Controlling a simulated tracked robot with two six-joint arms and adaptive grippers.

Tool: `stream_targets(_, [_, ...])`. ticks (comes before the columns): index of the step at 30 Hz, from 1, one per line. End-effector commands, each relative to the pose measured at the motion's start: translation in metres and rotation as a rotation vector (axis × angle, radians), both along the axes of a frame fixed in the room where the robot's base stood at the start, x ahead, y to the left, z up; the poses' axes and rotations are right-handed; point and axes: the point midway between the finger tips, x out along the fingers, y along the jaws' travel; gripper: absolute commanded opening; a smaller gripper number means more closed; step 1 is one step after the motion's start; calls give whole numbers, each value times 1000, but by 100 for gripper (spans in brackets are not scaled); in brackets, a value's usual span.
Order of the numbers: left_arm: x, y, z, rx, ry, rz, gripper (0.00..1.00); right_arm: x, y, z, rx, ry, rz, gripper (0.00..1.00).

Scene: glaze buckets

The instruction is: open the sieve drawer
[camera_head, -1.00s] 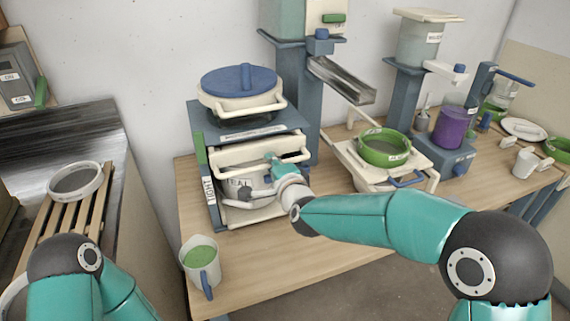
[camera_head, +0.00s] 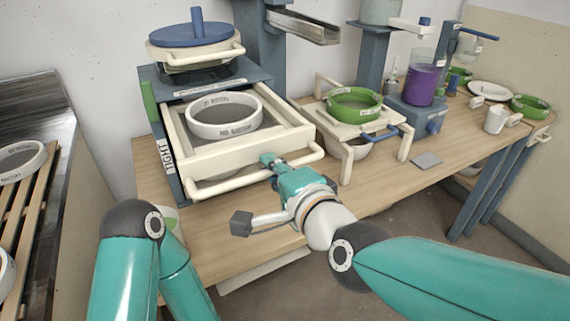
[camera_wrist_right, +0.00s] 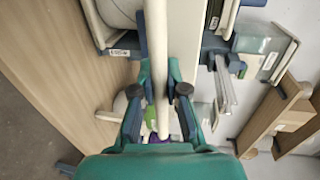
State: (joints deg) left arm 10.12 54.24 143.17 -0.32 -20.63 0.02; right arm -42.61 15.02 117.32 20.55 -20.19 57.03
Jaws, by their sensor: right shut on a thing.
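The sieve drawer (camera_head: 263,150) is a cream frame pulled out of the blue-grey cabinet (camera_head: 215,84). A white round sieve (camera_head: 225,131) with a grey mesh sits inside it. My right gripper (camera_head: 271,161) is shut on the drawer's cream bar handle (camera_head: 235,182). In the right wrist view the handle bar (camera_wrist_right: 157,60) runs between the two fingers of my right gripper (camera_wrist_right: 162,92). My left gripper is not seen in the head view; only my left arm shows at the lower left.
A blue-lidded pot (camera_head: 192,42) stands on the cabinet. A green-rimmed sieve (camera_head: 354,102) rests on a cream stand to the right, near a purple container (camera_head: 426,85). A slatted rack (camera_head: 22,215) lies at the left. Bare table (camera_head: 390,178) shows right of the drawer.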

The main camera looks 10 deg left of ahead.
Motion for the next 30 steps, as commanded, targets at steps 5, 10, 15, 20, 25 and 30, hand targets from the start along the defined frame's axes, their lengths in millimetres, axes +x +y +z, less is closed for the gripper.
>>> stream_targets(5, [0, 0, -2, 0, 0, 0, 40, -11, 5, -5, -14, 9, 28, 0])
stream_targets(10, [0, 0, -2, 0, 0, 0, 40, -11, 5, -5, -14, 11, 28, 0])
stream_targets(15, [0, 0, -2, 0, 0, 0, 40, -11, 5, -6, -14, 11, 28, 24])
stream_targets(20, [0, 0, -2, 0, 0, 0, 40, -9, 4, -4, -10, 8, 24, 39])
stream_targets(25, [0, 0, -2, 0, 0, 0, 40, -8, 3, -3, -7, 7, 21, 39])
stream_targets(30, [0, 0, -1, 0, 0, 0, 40, -11, -1, 0, -5, 5, 18, 39])
